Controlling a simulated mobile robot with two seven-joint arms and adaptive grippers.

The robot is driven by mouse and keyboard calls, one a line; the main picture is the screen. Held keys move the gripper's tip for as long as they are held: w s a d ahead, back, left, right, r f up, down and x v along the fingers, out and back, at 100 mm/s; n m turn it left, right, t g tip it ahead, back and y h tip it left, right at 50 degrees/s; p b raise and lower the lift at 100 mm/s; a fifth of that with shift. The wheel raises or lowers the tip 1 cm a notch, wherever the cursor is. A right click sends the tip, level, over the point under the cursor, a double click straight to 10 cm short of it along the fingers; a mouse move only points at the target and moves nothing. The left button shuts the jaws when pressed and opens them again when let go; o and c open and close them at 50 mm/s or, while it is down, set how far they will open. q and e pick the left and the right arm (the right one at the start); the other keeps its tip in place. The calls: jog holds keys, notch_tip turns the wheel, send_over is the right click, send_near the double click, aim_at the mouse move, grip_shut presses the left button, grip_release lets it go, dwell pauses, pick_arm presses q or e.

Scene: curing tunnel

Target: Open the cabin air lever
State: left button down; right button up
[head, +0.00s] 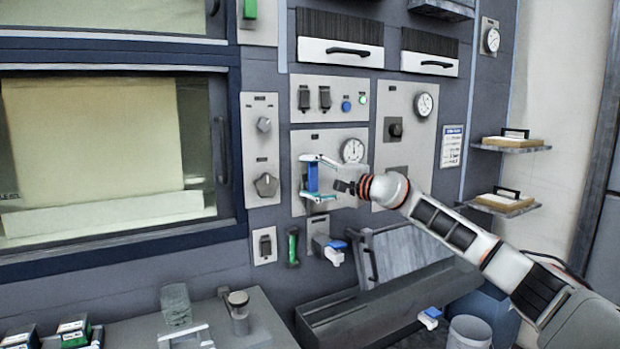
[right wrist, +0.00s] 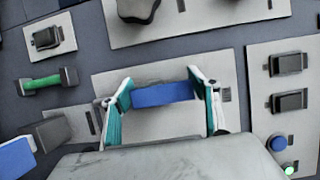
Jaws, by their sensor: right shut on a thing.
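A blue lever handle (head: 312,178) sits on a light grey panel (head: 342,140) with a round gauge, in the middle of the head view. My right gripper (head: 309,177) reaches it from the right and is shut on it. In the right wrist view the blue handle (right wrist: 166,95) lies between the two teal-padded fingers of the right gripper (right wrist: 162,90), touching both. Panel labels are too small to read, so I cannot confirm this is the cabin air lever. My left gripper is not in view.
Below the panel are a green handle (head: 293,246) and another blue-tipped lever (head: 335,246). Rocker switches with a blue button (head: 346,106) sit above. A lower blue-tipped piece (head: 430,316) is by a dark trough (head: 385,310). A grey bench (head: 265,330) stands at front left.

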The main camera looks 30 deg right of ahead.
jog(key=shift+r, duration=0.1)
jog(key=o, duration=1.6)
jog(key=v, duration=1.2)
